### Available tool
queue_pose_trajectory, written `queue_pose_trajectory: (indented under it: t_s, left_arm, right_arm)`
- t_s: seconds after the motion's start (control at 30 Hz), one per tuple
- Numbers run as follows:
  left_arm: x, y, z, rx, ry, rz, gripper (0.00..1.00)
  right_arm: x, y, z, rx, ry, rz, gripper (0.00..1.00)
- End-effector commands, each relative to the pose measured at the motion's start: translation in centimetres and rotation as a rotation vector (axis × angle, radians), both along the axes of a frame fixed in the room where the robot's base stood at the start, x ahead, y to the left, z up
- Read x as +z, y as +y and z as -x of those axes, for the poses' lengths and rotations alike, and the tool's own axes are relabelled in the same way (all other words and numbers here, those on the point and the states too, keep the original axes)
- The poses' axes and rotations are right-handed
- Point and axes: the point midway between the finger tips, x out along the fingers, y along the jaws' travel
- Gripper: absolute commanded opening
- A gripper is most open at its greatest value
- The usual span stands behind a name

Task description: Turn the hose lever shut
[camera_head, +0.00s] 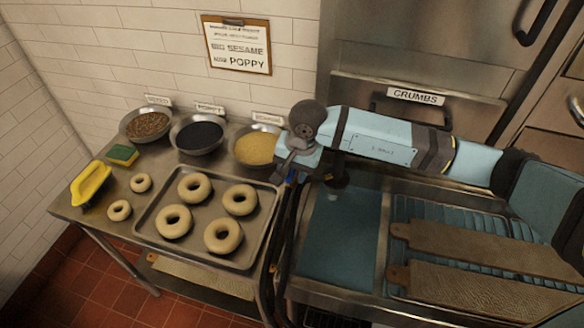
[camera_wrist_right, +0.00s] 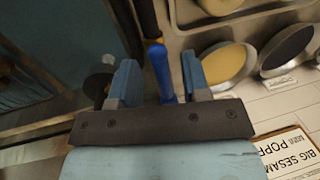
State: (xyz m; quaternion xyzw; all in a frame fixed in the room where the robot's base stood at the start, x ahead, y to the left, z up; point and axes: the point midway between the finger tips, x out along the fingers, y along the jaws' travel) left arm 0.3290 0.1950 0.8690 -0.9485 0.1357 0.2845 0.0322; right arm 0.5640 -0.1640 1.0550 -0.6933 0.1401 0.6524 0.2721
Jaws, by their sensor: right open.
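The blue hose lever (camera_wrist_right: 162,72) stands between the two fingers of my right gripper (camera_wrist_right: 159,64) in the right wrist view. The fingers are open, with a gap visible on each side of the lever. The dark hose (camera_wrist_right: 148,18) with a yellow band runs beyond the lever. Most of the valve is hidden in the head view. My left gripper is out of view.
Close to the right gripper are the bowl of yellow seeds (camera_head: 255,148) and the bagel tray (camera_head: 147,222). A steel cabinet labelled CRUMBS (camera_head: 417,97) stands behind.

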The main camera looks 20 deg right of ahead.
Motion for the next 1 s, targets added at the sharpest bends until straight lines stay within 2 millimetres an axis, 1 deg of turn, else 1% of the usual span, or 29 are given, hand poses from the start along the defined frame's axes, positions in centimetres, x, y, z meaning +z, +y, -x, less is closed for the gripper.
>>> queue_pose_trajectory:
  t_s: [0.1, 0.3, 0.37, 0.4, 0.5, 0.77, 1.0]
  left_arm:
    - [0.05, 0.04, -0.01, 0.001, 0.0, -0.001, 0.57]
    - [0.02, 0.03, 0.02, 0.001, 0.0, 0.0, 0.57]
    - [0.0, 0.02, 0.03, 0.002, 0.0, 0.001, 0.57]
    - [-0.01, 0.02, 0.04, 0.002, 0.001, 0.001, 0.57]
    - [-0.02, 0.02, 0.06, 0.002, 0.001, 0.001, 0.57]
    - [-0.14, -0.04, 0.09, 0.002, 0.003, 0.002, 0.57]
    - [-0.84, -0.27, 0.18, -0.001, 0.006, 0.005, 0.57]
  right_arm:
    - [-0.3, 0.07, 0.0, 0.0, 0.001, -0.001, 0.43]
    - [-0.3, 0.08, -0.01, 0.0, 0.001, -0.001, 0.43]
    - [-0.29, 0.07, -0.01, 0.0, 0.001, -0.001, 0.29]
    - [-0.28, 0.08, 0.0, 0.0, 0.001, -0.001, 0.2]
    - [-0.27, 0.07, -0.01, 0.0, 0.001, -0.001, 0.0]
    - [-0.28, 0.05, -0.05, -0.001, 0.0, 0.0, 0.0]
    - [-0.38, -0.18, -0.43, -0.017, -0.001, 0.0, 0.0]
